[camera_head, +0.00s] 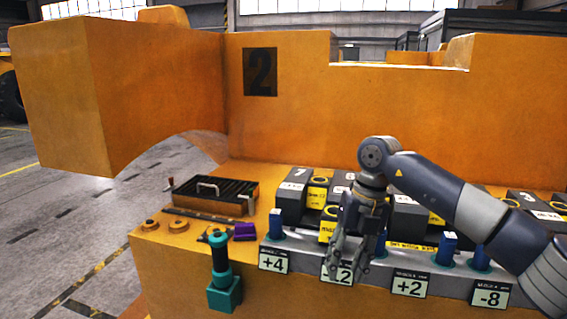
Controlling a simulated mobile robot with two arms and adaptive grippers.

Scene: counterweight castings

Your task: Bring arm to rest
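My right arm comes in from the right edge. Its gripper (349,262) hangs pointing down in front of the row of dark blocks, over the front rail. Its two fingers look spread, with nothing seen between them. It partly hides a label ending in "2" and the post behind it. I cannot tell whether the fingers touch the rail. My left gripper is not in view.
Dark numbered blocks (291,203) with yellow tags stand behind a grey rail with labels such as "+4" (273,261) and blue posts (448,243). Orange casting walls (310,120) rise behind.

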